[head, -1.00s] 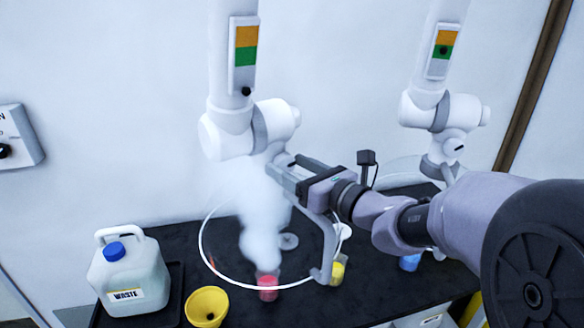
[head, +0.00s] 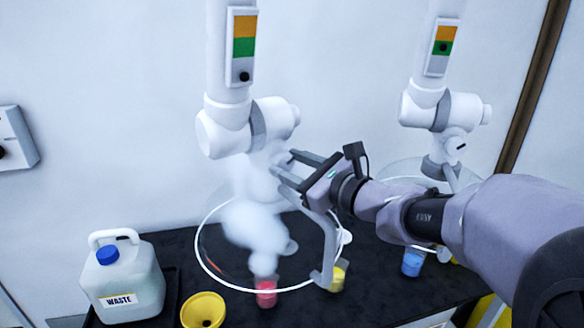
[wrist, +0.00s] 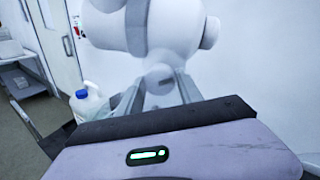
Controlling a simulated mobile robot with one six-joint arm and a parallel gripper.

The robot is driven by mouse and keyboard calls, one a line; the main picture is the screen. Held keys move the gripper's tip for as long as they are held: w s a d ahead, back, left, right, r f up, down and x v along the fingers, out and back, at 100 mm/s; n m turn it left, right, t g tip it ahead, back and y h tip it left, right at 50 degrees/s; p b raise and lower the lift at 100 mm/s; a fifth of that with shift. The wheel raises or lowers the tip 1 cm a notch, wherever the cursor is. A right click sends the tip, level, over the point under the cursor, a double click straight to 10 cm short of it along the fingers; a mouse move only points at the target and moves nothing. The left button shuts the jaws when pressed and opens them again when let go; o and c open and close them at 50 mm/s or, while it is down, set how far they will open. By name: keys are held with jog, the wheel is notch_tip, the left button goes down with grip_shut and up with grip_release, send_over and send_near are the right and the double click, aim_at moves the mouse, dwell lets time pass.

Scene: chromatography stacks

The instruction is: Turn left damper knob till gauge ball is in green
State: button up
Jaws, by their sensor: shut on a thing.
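The left damper (head: 222,130) is a white jointed extraction pipe. Its gauge (head: 242,46) has an orange band on top, green in the middle and grey below. The dark ball (head: 244,76) is in the grey band, below the green. My gripper (head: 283,163) is shut on the left damper knob, at the lower right of the joint. The knob is mostly hidden by fingers and vapour in the head view; in the wrist view the pale knob (wrist: 158,79) shows between the fingers.
A clear hood rim (head: 200,268) hangs beneath. White vapour (head: 258,222) rises from a red beaker (head: 266,292). A yellow beaker (head: 338,277), yellow funnel (head: 203,308) and waste jug (head: 125,280) stand nearby. The right pipe's gauge ball (head: 443,48) is in green.

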jog(key=o, duration=1.4)
jog(key=shift+c, duration=0.2)
jog(key=f+p+v, duration=0.1)
jog(key=p+v, duration=0.1)
jog(key=v, duration=1.5)
jog(key=shift+s+r+p, duration=0.15)
jog(key=shift+r+p, duration=0.25)
jog(key=shift+r, duration=0.1)
jog(key=shift+d, duration=0.1)
